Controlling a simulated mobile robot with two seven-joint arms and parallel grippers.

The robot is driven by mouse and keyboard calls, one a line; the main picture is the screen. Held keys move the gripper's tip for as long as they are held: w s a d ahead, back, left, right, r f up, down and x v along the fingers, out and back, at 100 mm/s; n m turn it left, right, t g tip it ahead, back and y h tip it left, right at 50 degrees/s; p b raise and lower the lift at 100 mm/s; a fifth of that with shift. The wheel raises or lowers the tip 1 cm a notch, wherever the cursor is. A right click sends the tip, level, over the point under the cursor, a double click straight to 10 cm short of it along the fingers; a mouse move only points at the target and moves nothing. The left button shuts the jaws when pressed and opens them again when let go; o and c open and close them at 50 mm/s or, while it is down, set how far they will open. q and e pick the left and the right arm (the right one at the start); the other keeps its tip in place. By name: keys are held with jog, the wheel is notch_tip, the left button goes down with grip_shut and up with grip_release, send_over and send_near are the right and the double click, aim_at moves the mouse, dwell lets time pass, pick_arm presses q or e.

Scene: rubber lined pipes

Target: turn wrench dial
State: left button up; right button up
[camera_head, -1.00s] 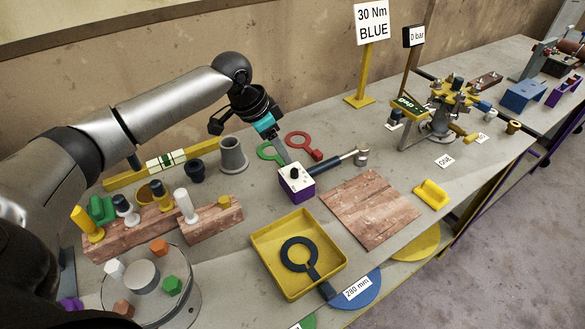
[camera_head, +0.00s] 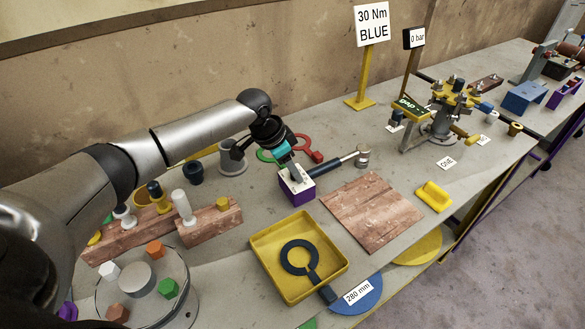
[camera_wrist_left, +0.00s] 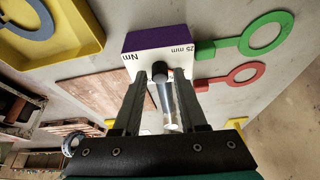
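The torque wrench (camera_head: 335,168) lies on the bench, its dark handle running right from a purple and white box (camera_head: 298,192) to a silver head (camera_head: 362,157). The box also shows in the left wrist view (camera_wrist_left: 158,43), with "Nm" and "25 mm" on its white face. A small dark knob (camera_wrist_left: 159,69), apparently the dial, stands at that face. My left gripper (camera_head: 292,172) is over the box's top. In the left wrist view its two fingers (camera_wrist_left: 160,85) are apart, one on each side of the knob; I cannot tell whether they touch it. My right gripper is not in view.
A sign (camera_head: 371,24) reads "30 Nm BLUE". A yellow tray (camera_head: 255,250) with a dark ring spanner is in front of the box. A reddish board (camera_head: 370,210) lies to its right. Red and green ring pieces (camera_head: 303,147) lie behind. A flange assembly (camera_head: 440,125) stands farther right.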

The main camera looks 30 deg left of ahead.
pick_arm(q)
grip_shut()
jog(key=shift+m, duration=0.3)
jog(key=shift+m+g+h+p, duration=0.3)
jog(key=shift+m+p, duration=0.05)
jog(key=shift+m, duration=0.55)
jog(key=shift+w+m+g+h+b, duration=0.1)
jog(key=shift+m+g+h+b, duration=0.25)
jog(key=shift+m, duration=1.35)
jog(key=shift+o, duration=1.5)
grip_release()
